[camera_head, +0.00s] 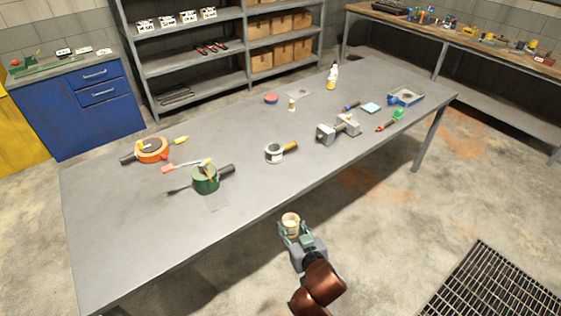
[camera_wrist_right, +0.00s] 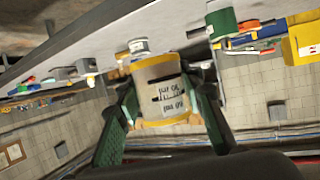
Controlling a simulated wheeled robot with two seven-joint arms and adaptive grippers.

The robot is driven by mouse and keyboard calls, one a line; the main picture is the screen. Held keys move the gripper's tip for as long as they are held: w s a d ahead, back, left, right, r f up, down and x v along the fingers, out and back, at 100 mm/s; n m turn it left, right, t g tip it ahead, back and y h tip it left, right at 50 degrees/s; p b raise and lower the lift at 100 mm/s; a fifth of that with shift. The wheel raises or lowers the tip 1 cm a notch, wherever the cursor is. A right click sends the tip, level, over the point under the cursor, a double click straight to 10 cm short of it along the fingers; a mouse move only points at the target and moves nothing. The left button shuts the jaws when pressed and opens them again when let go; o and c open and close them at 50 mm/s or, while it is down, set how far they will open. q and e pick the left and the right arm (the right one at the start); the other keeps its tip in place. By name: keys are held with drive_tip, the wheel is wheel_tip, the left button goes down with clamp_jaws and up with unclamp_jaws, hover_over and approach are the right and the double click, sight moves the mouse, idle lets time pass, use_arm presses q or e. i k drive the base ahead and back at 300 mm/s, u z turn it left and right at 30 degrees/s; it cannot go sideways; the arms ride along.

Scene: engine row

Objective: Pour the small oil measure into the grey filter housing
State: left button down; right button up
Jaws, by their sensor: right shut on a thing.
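My right gripper (camera_head: 288,229) is shut on the small oil measure (camera_head: 291,219), a cream cup with an open top. It is held in front of the table's near edge, apart from the table. In the right wrist view the measure (camera_wrist_right: 162,90) sits between the two green fingers, with yellow bands and a dark-lettered label. A light grey round housing (camera_head: 268,155) with a dark and yellow side pipe stands on the table, beyond the gripper; it looks like the grey filter housing. It also shows in the wrist view (camera_wrist_right: 138,46). My left gripper is out of view.
On the grey table (camera_head: 130,230) stand a green housing (camera_head: 205,183), an orange housing (camera_head: 152,155), a grey metal block (camera_head: 326,133) and a blue part (camera_head: 405,97). A bottle (camera_head: 331,80) stands at the back. The table between measure and grey housing is clear.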

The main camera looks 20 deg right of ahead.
sight(281, 150)
drive_tip(key=k, duration=0.45)
drive_tip(key=z, duration=0.75)
drive_tip(key=i, duration=0.7)
drive_tip(key=z, duration=0.5)
drive_tip(key=i, duration=0.9)
drive_tip(key=u, duration=0.4)
